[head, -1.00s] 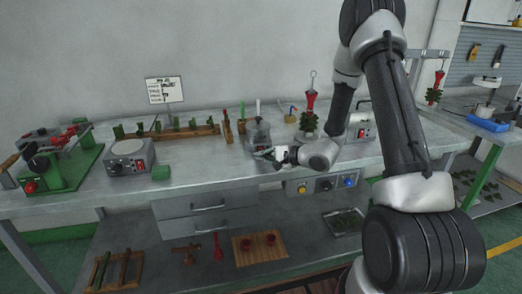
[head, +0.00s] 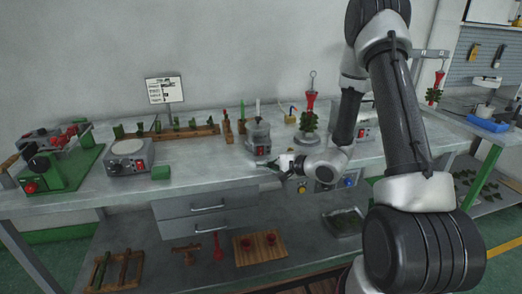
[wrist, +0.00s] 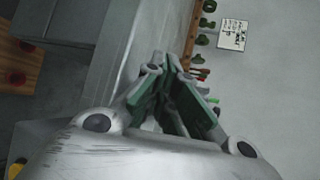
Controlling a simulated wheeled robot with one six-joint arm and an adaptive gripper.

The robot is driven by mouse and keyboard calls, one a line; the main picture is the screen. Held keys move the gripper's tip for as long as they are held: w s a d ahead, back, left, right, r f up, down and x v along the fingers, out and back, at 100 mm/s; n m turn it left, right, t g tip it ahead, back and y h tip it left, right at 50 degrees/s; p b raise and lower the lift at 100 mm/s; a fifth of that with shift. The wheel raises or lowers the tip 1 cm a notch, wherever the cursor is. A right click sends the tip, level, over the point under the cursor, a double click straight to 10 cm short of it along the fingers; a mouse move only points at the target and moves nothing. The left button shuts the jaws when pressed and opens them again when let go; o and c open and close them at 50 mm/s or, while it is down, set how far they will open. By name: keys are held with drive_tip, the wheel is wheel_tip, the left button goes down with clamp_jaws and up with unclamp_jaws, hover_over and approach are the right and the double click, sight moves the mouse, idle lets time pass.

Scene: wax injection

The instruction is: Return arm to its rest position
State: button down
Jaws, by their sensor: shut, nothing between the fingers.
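My gripper (head: 268,165) is at the front edge of the workbench (head: 225,172), in front of the small grey pot unit (head: 258,140) and apart from it. It is shut and empty. In the wrist view its green-padded fingers (wrist: 165,66) come together with nothing between them. My arm reaches in from the right and covers part of the bench behind it.
A green-based clamp device (head: 65,165) and a round-topped heater (head: 128,157) stand at the left. A wooden rack (head: 185,133) lies behind. A wax tree (head: 308,122) stands near my wrist. Drawers (head: 205,205) and a lower shelf (head: 150,240) are below.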

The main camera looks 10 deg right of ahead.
drive_tip(key=shift+s+a+r, duration=0.15)
drive_tip(key=shift+r, duration=0.2)
drive_tip(key=s+a+r+n+g+y, duration=0.1)
drive_tip(key=s+a+r+n+g, duration=0.1)
drive_tip(key=s+r+n+g, duration=0.45)
drive_tip(key=s+a+r+n+g+y, duration=0.1)
drive_tip(key=s+a+r+n+g, duration=0.15)
drive_tip(key=s+r, duration=0.8)
drive_tip(key=s+d+r+n+t+h, duration=0.1)
drive_tip(key=s+d+h, duration=0.4)
drive_tip(key=d, duration=0.5)
drive_tip(key=s+d+r+n+t+h, duration=0.1)
drive_tip(key=s+d+r+n+h, duration=0.2)
drive_tip(key=s+d, duration=0.6)
wheel_tip(320, 180, up, 2)
drive_tip(key=d+h, duration=0.1)
drive_tip(key=h, duration=0.1)
drive_tip(key=shift+s+h, duration=0.2)
drive_tip(key=shift+h, duration=0.2)
drive_tip(key=shift+d, duration=0.1)
